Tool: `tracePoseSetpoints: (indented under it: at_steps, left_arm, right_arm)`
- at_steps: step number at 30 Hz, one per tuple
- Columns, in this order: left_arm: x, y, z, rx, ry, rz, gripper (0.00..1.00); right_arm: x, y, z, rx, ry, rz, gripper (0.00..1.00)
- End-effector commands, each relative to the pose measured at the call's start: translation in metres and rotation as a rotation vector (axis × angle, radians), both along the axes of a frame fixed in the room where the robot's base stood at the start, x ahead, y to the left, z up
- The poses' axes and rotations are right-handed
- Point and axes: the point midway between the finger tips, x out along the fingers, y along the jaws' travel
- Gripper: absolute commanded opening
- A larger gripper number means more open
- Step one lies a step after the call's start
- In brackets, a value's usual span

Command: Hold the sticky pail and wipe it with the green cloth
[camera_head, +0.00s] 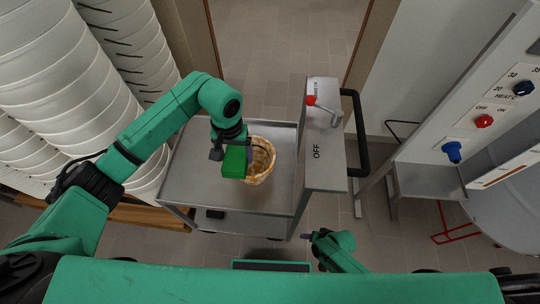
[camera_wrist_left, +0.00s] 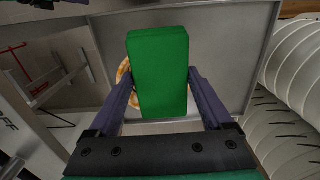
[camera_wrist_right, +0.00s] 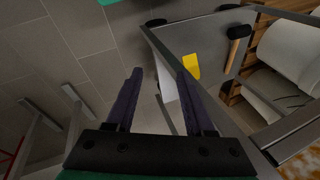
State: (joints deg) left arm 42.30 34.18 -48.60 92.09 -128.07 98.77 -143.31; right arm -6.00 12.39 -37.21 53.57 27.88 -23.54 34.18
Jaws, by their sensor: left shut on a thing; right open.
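The pail (camera_head: 262,160), cream with brown-orange sticky smears, stands on the grey metal cart top (camera_head: 193,170). The green cloth (camera_head: 234,162) is a block-like green piece held by my left gripper (camera_head: 231,152), right at the pail's left side. In the left wrist view the cloth (camera_wrist_left: 158,75) sits between the two fingers and hides most of the pail (camera_wrist_left: 124,72); whether cloth and pail touch is unclear. My right gripper (camera_wrist_right: 155,85) is open and empty, low in front of the cart; in the head view it shows near the bottom (camera_head: 308,237).
A control panel with knobs (camera_head: 483,121) stands at the right. White ribbed stacks (camera_head: 65,60) fill the left. A hammer (camera_wrist_right: 236,45) and a yellow piece (camera_wrist_right: 191,67) lie on the lower shelf.

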Motion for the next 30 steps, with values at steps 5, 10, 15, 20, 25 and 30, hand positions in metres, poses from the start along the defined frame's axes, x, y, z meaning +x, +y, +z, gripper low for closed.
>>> tracePoseSetpoints:
  at_steps: [5, 10, 15, 20, 25, 30]
  left_arm:
    - [0.000, 0.000, 0.000, 0.000, 0.000, 0.000, 0.28]
    - [0.000, 0.000, 0.000, 0.000, 0.000, 0.000, 0.28]
    - [0.000, 0.000, 0.000, 0.000, 0.000, 0.000, 0.28]
    - [0.000, 0.000, 0.000, 0.000, 0.000, 0.000, 0.28]
    - [0.000, 0.000, 0.000, 0.000, 0.000, 0.000, 0.28]
    - [0.000, 0.000, 0.000, 0.000, 0.000, 0.000, 0.28]
  right_arm:
    - [0.005, 0.116, 0.055, 0.307, 0.284, -0.238, 0.54]
    - [-0.061, 0.202, 0.123, 0.367, 0.730, -0.340, 0.54]
    - [-0.044, 0.223, 0.219, 0.077, 0.768, -0.206, 0.54]
    - [0.049, 0.187, 0.266, -0.096, 0.487, -0.241, 0.54]
    - [0.139, 0.159, 0.296, -0.087, 0.259, -0.287, 0.54]
    - [0.172, 0.147, 0.309, -0.084, 0.173, -0.300, 0.54]
